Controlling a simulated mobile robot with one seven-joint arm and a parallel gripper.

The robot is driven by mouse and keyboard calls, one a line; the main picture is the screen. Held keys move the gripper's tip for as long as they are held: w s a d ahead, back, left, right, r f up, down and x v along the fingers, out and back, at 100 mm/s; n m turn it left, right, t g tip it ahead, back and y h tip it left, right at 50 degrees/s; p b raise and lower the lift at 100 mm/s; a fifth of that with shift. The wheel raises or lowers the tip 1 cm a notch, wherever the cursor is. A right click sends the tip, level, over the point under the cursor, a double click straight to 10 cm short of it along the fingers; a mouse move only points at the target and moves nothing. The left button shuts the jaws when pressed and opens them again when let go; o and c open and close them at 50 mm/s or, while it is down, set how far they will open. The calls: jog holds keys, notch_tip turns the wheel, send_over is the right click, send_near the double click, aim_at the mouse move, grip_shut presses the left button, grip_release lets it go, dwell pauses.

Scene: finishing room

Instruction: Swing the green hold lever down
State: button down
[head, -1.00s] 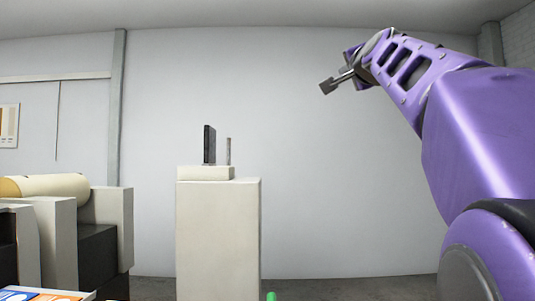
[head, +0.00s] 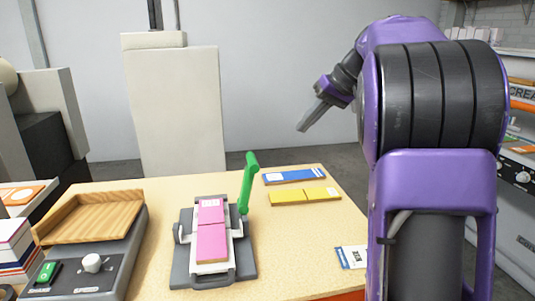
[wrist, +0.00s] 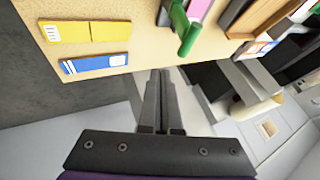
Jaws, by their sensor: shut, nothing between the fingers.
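The green hold lever (head: 248,184) stands raised, leaning slightly, at the right side of a grey press-like device (head: 213,270) on the table. Pink blocks (head: 211,242) lie in the device's white bed. In the wrist view the lever (wrist: 186,32) shows at the table edge, beyond my fingertips. My gripper (head: 303,128) is shut and empty, in the air above and to the right of the lever, apart from it. In the wrist view my gripper (wrist: 160,72) has its fingers together.
Blue (head: 293,176) and yellow (head: 305,195) pieces lie right of the lever. A wooden tray (head: 95,217) sits at left above a grey control box (head: 95,268). A white card (head: 352,257) lies near the right edge. The table top (head: 297,235) is clear between.

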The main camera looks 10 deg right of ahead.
jog(key=shift+s+f+g, duration=0.3)
jog(key=shift+s+f, duration=0.1)
jog(key=shift+f, duration=0.2)
jog(key=w+a+f+b, duration=0.1)
jog(key=w+a+f, duration=0.3)
jog(key=a+f, duration=0.3)
jog(key=shift+a+f+b, duration=0.35)
jog(key=shift+a+f, duration=0.05)
jog(key=shift+a, duration=0.45)
